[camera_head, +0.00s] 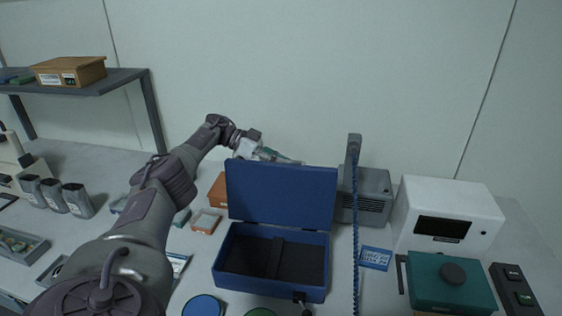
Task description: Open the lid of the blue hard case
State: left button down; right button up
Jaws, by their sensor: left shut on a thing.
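The blue hard case (225,262) stands on the table in the middle of the head view. Its lid (282,198) is raised to about upright at the back, and the dark interior shows with a divider across it. My left arm reaches over from the left, and my left gripper (284,158) is at the lid's top edge, partly hidden behind it. It is shut on the lid; its fingertips are mostly hidden. A dark latch (299,296) is on the case's front. My right gripper is not in view.
A grey device (374,196) with a blue coiled cord stands right of the lid. Further right are a white box (446,217) and a green case (452,284). An orange box (217,192) is left of the lid; a shelf (110,80) is at the back left.

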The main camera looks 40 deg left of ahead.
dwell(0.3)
pick_arm(q)
jog(key=c, duration=1.2)
grip_release()
notch_tip(320, 180, up, 10)
jog(key=shift+f, duration=0.1)
